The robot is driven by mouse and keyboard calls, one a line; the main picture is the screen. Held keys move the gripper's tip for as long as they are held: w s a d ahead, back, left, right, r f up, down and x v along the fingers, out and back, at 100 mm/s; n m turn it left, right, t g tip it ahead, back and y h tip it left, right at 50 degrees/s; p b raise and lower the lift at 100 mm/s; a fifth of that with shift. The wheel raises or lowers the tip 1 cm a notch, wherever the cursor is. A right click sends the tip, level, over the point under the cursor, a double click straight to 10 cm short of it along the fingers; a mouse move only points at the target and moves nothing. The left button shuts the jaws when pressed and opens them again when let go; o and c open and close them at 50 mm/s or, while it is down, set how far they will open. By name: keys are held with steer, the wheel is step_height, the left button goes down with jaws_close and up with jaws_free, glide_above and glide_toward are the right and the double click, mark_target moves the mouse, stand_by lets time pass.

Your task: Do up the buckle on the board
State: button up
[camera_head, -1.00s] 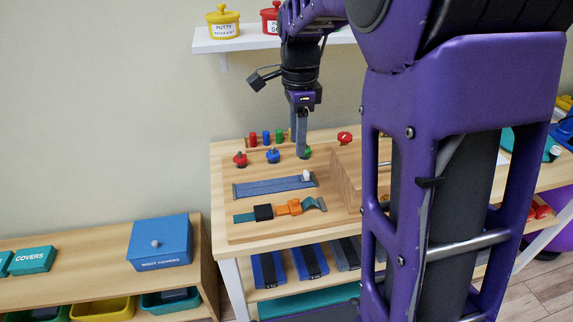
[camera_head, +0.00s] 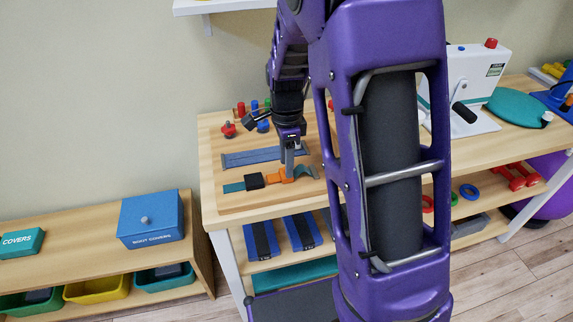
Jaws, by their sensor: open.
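The wooden board (camera_head: 228,206) lies on the table at the left of my arm. Near its front edge is the buckle on a teal strap (camera_head: 233,187): a black half (camera_head: 255,181) at the left and an orange half (camera_head: 275,174) to its right, with a grey-teal strap tail (camera_head: 307,172) beyond. I cannot tell whether the two halves touch. My gripper (camera_head: 290,171) points down with open jaws, just above or beside the right end of the orange half. The fingers hide part of that strap.
A blue-grey zip strip (camera_head: 240,158) lies behind the buckle. Red (camera_head: 228,130) and blue (camera_head: 263,126) knobs stand at the board's back. My arm hides the board's right part. A blue box (camera_head: 150,225) sits on the low shelf at left.

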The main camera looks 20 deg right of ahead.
steer(key=shift+f, duration=0.35)
jaws_close()
stand_by(1.2)
